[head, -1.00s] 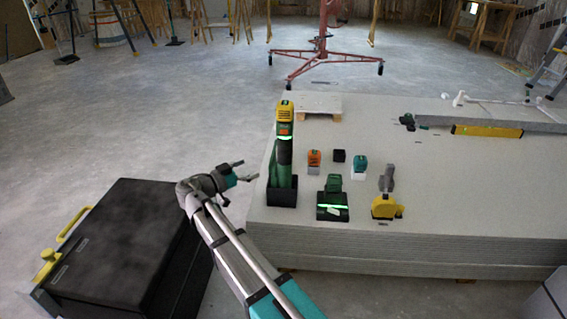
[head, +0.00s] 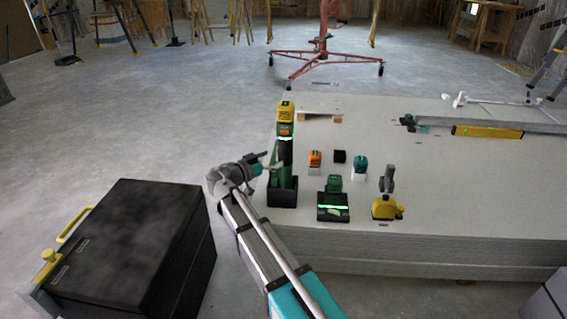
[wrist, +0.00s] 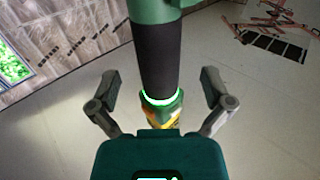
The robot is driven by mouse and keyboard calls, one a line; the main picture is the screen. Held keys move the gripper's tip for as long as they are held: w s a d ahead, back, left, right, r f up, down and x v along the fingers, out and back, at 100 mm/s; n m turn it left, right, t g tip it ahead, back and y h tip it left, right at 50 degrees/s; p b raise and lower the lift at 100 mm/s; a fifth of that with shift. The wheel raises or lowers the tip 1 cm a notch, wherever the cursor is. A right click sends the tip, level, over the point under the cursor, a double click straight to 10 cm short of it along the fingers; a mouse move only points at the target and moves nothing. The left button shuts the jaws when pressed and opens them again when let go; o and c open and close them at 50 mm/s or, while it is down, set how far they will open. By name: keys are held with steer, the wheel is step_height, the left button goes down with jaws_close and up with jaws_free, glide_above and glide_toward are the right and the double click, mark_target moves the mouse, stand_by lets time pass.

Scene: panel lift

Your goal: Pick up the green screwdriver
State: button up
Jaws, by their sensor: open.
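The green screwdriver (head: 283,160) appears to be the tall upright tool standing in a black holder (head: 282,197) at the left edge of the board stack. It has a green body, a dark grip section, a glowing green ring and a yellow top. My gripper (head: 267,162) is at its left side, level with its middle. In the wrist view, the dark section of the screwdriver (wrist: 158,60) runs between the two spread fingers of my gripper (wrist: 160,92). Gaps show on both sides, so the fingers stand apart from it.
The stack of boards (head: 440,205) carries a green-and-black tool (head: 333,205), a yellow tool (head: 385,206), small orange (head: 314,158) and teal (head: 360,163) items, and a yellow level (head: 487,131). A black case (head: 125,235) stands at left.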

mark_target(279, 154)
stand_by(0.3)
steer(key=shift+x, duration=2.6)
steer(key=shift+d+r, duration=0.1)
steer(key=shift+r, duration=0.05)
steer(key=c, duration=1.3)
steer(key=shift+c, duration=0.2)
steer(key=shift+r+p, duration=0.2)
steer(key=shift+p, duration=0.15)
step_height(279, 154, up, 10)
steer(key=p, duration=0.9)
steer(key=shift+f, duration=0.25)
steer(key=shift+r+p, duration=0.25)
steer(key=shift+p, duration=0.25)
